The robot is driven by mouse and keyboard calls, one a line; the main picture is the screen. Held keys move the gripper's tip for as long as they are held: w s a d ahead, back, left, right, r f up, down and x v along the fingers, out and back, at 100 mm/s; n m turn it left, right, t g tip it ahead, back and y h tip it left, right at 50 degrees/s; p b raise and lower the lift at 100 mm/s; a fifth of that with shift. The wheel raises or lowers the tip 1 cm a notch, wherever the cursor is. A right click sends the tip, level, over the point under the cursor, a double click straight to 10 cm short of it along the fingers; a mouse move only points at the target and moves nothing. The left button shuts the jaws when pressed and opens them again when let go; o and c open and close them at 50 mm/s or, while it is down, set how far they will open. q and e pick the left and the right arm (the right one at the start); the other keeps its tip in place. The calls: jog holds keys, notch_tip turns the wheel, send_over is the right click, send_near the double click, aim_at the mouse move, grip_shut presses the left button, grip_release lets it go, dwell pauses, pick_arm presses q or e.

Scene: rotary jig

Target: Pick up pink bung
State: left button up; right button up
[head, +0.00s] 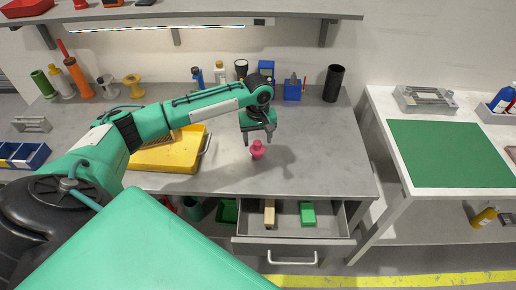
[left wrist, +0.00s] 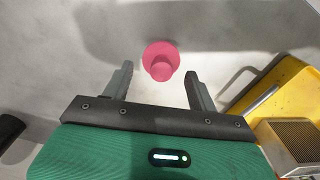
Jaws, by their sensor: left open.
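The pink bung (head: 258,149) stands on the grey workbench (head: 320,150) near its front edge. My left gripper (head: 259,140) is open and points down just above and behind it. In the left wrist view the bung (left wrist: 160,60) shows from above, between and a little beyond the lines of the two fingertips (left wrist: 160,75). The fingers do not touch it, and nothing is between them. My right gripper is in neither view.
A yellow tray (head: 165,158) stands left of the bung, with a box in it. An open drawer (head: 340,222) below the bench front holds a green block (head: 307,214) and a beige one (head: 269,213). Bottles and a black cylinder (head: 333,83) line the back. The bench right of the bung is clear.

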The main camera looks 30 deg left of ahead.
aim_at(257, 149)
pick_arm(q)
jog(key=shift+s+f+p, duration=0.2)
jog(key=shift+f+p, duration=0.25)
jog(key=shift+f, duration=0.55)
notch_tip(257, 149, down, 4)
jog(key=shift+r+p, duration=0.25)
jog(key=shift+p, duration=0.1)
jog(key=shift+f, duration=0.1)
jog(key=c, duration=0.7)
jog(key=shift+c, duration=0.4)
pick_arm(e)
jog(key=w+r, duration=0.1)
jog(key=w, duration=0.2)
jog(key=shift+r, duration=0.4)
